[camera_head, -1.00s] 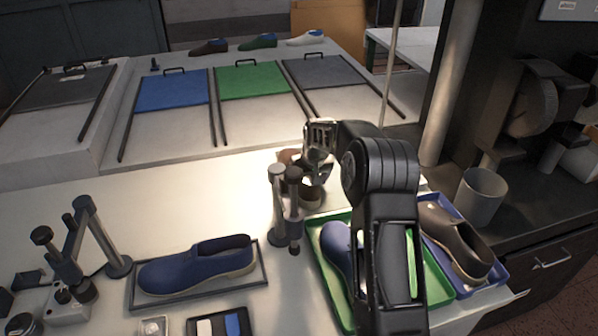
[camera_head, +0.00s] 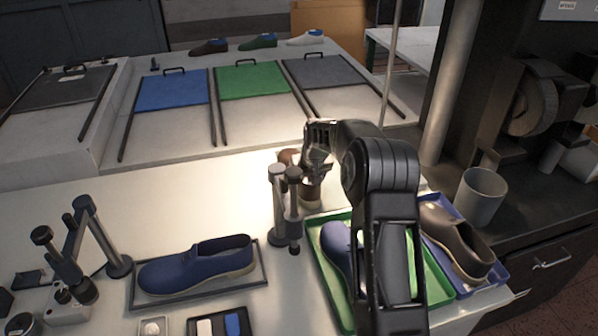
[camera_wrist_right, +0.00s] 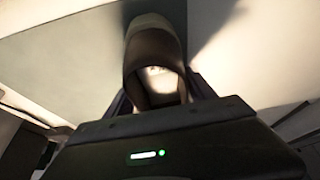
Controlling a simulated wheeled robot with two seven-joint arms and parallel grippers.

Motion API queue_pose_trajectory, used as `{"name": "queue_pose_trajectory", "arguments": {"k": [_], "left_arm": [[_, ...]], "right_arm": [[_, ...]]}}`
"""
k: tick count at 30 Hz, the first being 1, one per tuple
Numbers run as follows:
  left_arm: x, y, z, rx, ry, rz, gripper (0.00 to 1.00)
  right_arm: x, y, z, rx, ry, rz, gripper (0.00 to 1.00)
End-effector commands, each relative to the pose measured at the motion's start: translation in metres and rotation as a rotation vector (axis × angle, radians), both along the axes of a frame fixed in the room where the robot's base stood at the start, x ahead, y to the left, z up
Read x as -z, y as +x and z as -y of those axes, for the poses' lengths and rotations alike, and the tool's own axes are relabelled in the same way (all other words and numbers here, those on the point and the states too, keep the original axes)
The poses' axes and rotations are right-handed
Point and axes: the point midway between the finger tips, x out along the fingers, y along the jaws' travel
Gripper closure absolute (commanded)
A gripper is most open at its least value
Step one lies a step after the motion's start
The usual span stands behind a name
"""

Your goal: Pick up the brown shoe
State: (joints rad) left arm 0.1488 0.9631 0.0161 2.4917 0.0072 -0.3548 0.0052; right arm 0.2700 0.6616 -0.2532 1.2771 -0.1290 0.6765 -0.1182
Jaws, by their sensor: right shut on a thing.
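A brown shoe (camera_head: 311,197) with a pale sole stands at the middle of the white bench, partly hidden by my right gripper and a grey post fixture. My right gripper (camera_head: 318,166) is shut on this shoe from above. In the right wrist view the shoe (camera_wrist_right: 154,45) points away between the fingers, its dark opening towards me. I cannot tell whether it touches the bench. Another brown shoe (camera_head: 455,238) lies in a blue tray (camera_head: 492,283) at the right. My left gripper is not in view.
A grey post fixture (camera_head: 281,205) stands close to the left of the held shoe. A green tray (camera_head: 323,268) with a blue shoe (camera_head: 337,245) lies under my right arm. Another blue shoe (camera_head: 198,266) lies in a dark tray.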

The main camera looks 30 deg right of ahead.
Motion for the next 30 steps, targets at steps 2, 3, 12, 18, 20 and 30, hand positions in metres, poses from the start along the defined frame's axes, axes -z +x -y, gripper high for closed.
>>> {"name": "queue_pose_trajectory", "arguments": {"k": [2, 3, 12, 18, 20, 30], "left_arm": [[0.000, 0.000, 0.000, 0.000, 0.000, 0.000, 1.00], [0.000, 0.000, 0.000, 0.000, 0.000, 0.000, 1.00], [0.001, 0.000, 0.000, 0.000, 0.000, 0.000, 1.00], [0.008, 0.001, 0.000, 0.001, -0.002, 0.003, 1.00], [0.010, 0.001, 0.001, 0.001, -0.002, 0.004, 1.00], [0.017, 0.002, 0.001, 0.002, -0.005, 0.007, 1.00]], "right_arm": [[0.000, 0.000, 0.000, 0.000, 0.000, 0.000, 0.96], [-0.002, 0.001, 0.000, 0.000, -0.001, 0.004, 0.98], [-0.006, 0.001, 0.000, 0.000, -0.002, 0.006, 0.98], [-0.031, 0.002, 0.001, 0.000, -0.003, 0.009, 0.98], [-0.043, 0.002, 0.000, -0.001, -0.003, 0.009, 0.98], [-0.098, 0.001, 0.000, -0.001, -0.002, 0.006, 0.98]]}}
